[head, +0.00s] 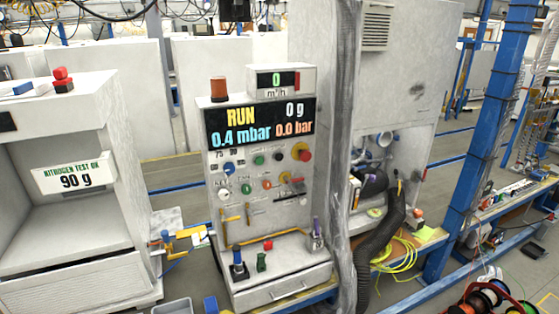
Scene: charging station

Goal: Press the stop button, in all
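A grey control panel (224,175) stands upright in the middle of the head view. Its display (260,124) reads RUN, 0 g, 0.4 mbar and 0.0 bar. A red mushroom button on a yellow base (303,153) sits at the panel's upper right. Smaller green, black, blue, white and orange-red buttons and switches are spread over the panel. A small red knob (268,245) is on the ledge below. The labels are too small to read, so I cannot tell which button is marked stop. Neither of my grippers shows in the head view.
A grey post (346,150) stands close along the panel's right side. A black hose (383,235) and yellow cable (400,255) are right of it. A white cabinet (125,150) with a red button (62,76) on top stands left. Levers (238,266) rise from the ledge.

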